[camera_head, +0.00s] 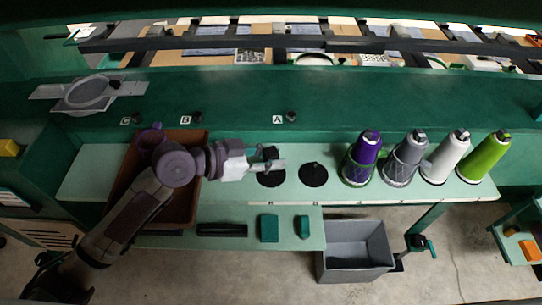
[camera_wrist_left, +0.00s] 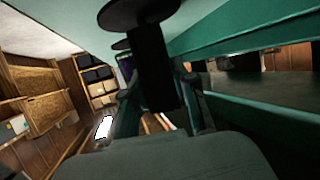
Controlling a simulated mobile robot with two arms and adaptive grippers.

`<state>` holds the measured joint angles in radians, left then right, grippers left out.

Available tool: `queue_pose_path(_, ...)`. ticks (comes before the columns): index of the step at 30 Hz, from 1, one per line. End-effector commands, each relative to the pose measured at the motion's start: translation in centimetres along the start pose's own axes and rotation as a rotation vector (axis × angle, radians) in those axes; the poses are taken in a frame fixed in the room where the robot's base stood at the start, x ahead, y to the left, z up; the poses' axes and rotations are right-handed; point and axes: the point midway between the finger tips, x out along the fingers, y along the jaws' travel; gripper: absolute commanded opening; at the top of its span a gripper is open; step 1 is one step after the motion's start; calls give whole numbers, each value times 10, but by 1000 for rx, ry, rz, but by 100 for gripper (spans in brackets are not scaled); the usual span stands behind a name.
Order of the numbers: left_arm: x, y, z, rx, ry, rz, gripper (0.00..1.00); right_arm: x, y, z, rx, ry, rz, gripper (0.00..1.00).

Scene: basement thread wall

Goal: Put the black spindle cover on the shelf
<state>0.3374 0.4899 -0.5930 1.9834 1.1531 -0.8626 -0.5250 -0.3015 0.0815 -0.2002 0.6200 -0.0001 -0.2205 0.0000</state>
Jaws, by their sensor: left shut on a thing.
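The black spindle cover (camera_head: 270,153) is a dark upright cylinder over a round black base disc (camera_head: 270,179) on the pale green table. My left gripper (camera_head: 267,163) comes in from the left and is shut on the cover. In the left wrist view the picture is turned over, and the black cylinder (camera_wrist_left: 156,72) runs down from a black disc between the fingers. Whether the cover is clear of its spindle is hidden. A pale green lower shelf (camera_head: 350,198) edge and a lower ledge (camera_head: 285,212) lie in front. My right gripper is not in view.
A second black disc (camera_head: 313,175) lies to the right, then purple (camera_head: 362,157), grey (camera_head: 404,158), white (camera_head: 446,157) and lime (camera_head: 485,157) thread cones. A brown bin (camera_head: 190,198) is under my left arm. A grey bin (camera_head: 356,250) stands on the floor. The green upper ledge (camera_head: 350,100) is mostly clear.

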Motion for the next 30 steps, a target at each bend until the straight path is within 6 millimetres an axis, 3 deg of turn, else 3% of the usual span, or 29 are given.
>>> queue_pose_path(14,2,0,5,1,0,0,10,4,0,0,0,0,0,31)
queue_pose_path(15,2,0,5,1,0,0,29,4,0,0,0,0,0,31)
queue_pose_path(20,2,0,5,1,0,0,56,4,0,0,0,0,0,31)
queue_pose_path(30,1,0,3,2,0,0,57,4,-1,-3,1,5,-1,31)
